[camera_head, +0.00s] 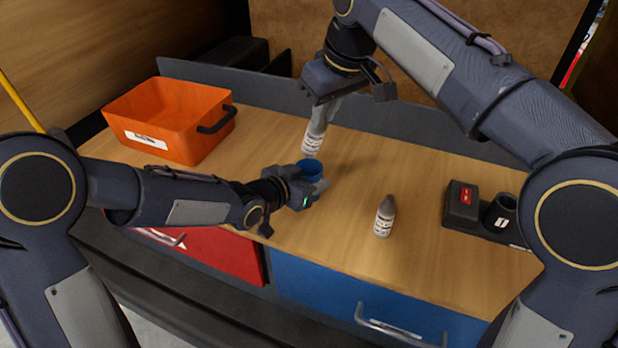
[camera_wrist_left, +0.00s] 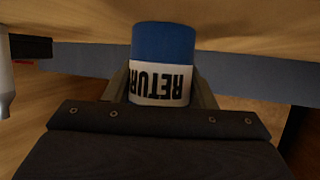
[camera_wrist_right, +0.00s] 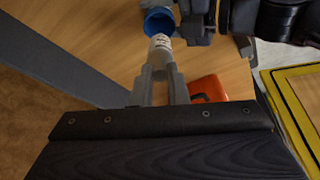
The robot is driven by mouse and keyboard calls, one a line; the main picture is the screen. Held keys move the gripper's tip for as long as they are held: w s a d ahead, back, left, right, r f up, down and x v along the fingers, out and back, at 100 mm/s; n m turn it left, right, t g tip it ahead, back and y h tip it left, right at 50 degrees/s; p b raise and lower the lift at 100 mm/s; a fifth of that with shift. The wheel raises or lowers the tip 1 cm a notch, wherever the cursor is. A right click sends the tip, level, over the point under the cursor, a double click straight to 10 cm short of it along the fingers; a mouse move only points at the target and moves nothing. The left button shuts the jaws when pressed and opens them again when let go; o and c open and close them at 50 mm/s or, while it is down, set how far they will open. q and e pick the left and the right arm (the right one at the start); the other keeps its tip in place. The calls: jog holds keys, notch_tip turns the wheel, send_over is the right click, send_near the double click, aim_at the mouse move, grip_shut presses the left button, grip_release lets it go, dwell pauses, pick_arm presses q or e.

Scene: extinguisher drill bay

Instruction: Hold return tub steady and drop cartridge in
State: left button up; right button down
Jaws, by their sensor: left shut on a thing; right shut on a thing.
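The blue return tub (camera_head: 311,168) stands on the bench near its front middle. My left gripper (camera_head: 308,190) is shut on it, and the left wrist view shows the tub (camera_wrist_left: 163,42) with its white "RETURN" label between the fingers. My right gripper (camera_head: 326,108) is above the tub and shut on a grey and white cartridge (camera_head: 314,138), which points down. In the right wrist view the cartridge (camera_wrist_right: 160,50) has its end at the mouth of the tub (camera_wrist_right: 158,20). I cannot tell whether its tip is inside the rim.
A second cartridge (camera_head: 384,218) stands upright on the bench to the right of the tub. An orange bin (camera_head: 165,118) is at the back left. A dark holder with a round socket (camera_head: 470,208) is at the right. Red and blue drawers (camera_head: 345,290) are below the bench edge.

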jog(key=shift+f, duration=2.55)
jog(key=c, duration=1.3)
grip_release()
jog(key=shift+c, duration=0.2)
jog(key=v, duration=1.2)
pick_arm(q)
jog(key=o, duration=1.2)
